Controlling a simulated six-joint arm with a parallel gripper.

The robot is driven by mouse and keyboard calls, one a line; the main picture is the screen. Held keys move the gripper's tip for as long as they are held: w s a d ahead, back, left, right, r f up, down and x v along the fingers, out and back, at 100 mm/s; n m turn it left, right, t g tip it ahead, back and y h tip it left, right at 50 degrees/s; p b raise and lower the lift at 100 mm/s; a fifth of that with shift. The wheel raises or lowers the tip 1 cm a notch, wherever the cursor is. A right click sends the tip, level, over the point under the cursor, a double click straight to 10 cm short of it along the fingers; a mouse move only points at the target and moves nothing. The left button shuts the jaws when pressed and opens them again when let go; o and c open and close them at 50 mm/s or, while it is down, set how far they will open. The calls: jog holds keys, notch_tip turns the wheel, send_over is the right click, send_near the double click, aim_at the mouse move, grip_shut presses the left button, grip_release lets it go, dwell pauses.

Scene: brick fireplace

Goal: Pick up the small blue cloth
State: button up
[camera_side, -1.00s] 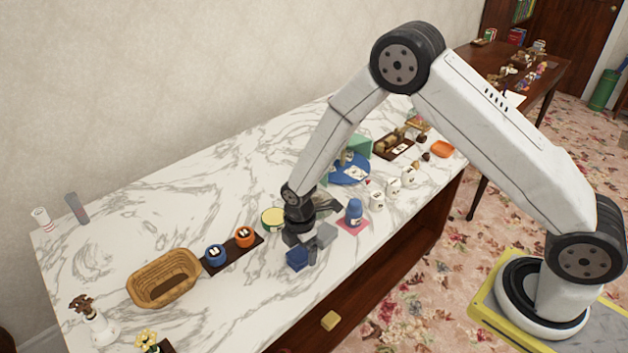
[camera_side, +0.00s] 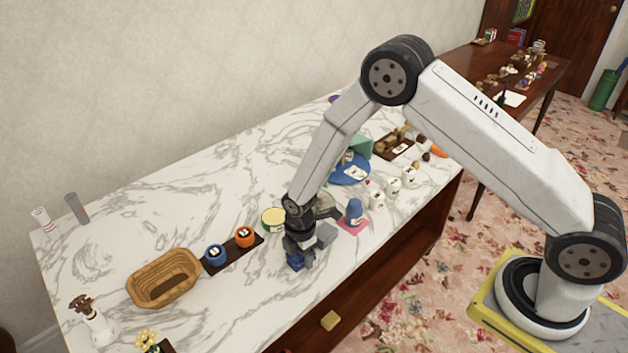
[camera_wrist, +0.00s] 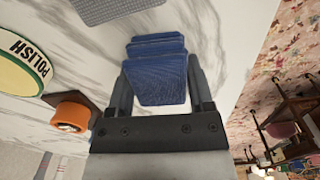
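The small blue cloth (camera_wrist: 160,78) looks like a folded, layered block in the wrist view. It sits between the two fingers of my gripper (camera_wrist: 162,88). The fingers are spread wide, one on each side of it, with little visible space. In the side view the cloth (camera_side: 295,262) shows low beside my gripper (camera_side: 308,246), on the marble counter near its front edge. My gripper hides part of it there. I see no clear squeeze on the cloth, and contact with the fingers is hard to judge.
A round POLISH tin (camera_wrist: 22,65) and an orange jar (camera_wrist: 70,112) lie left in the wrist view. A blue bottle (camera_side: 354,211) stands close right.

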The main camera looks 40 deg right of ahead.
jog(key=c, duration=0.5)
jog(key=shift+o, duration=0.2)
jog(key=shift+r, duration=0.15)
jog(key=shift+r, duration=0.45)
jog(key=s+d+r, duration=0.2)
jog(key=s+r, duration=0.9)
jog(key=s, duration=0.2)
jog(key=shift+s+d+r, duration=0.15)
jog(key=shift+s+r, duration=0.25)
